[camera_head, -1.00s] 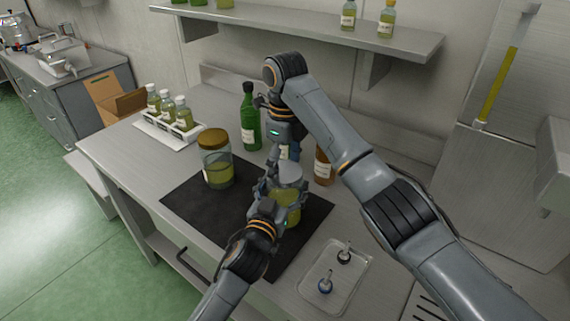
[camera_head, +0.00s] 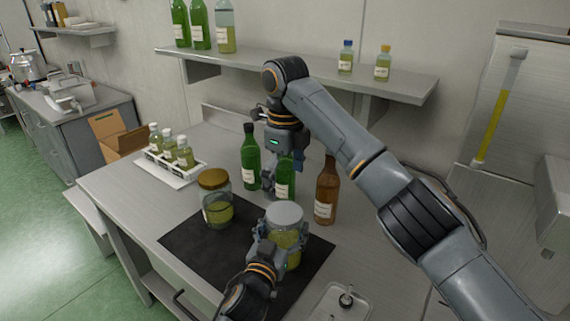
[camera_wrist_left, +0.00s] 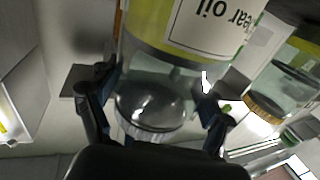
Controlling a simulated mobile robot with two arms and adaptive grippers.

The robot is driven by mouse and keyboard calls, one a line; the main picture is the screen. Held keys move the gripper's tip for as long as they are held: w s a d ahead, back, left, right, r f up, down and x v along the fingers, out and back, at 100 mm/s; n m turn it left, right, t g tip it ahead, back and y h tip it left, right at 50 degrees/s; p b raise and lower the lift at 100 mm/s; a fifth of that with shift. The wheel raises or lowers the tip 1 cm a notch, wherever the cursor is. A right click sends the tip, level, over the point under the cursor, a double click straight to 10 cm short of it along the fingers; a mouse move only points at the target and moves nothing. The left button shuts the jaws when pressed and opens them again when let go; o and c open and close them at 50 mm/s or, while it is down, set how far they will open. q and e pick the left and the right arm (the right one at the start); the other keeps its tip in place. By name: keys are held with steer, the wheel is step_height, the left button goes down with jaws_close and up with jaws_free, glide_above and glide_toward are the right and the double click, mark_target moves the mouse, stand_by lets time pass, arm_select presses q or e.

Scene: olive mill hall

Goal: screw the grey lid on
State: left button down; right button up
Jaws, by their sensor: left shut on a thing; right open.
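A glass jar of yellow-green oil (camera_head: 288,247) stands on the black mat (camera_head: 190,243) and wears the grey lid (camera_head: 284,214). The lid looks level; I cannot tell how tight it is. My left gripper (camera_head: 277,243) is shut around the jar's side below the lid. In the left wrist view the labelled jar (camera_wrist_left: 185,45) appears upside down between the fingers, with the grey lid (camera_wrist_left: 150,112) lower down. My right gripper (camera_head: 270,188) is open and empty, above and behind the lid, apart from it.
A jar with a brown lid (camera_head: 215,200) stands to the left on the mat. Green bottles (camera_head: 250,160) and a brown bottle (camera_head: 326,192) stand behind. A bottle rack (camera_head: 175,160) is at the left, a clear tray (camera_head: 340,302) at the front right.

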step_height(320, 180, up, 5)
steer(key=shift+f, duration=0.1)
arm_select(q)
jaws_free()
steer(key=shift+s, duration=0.1)
stand_by(0.3)
steer(key=v, duration=1.1)
steer(key=shift+s+a, duration=0.2)
steer(key=shift+s, duration=0.15)
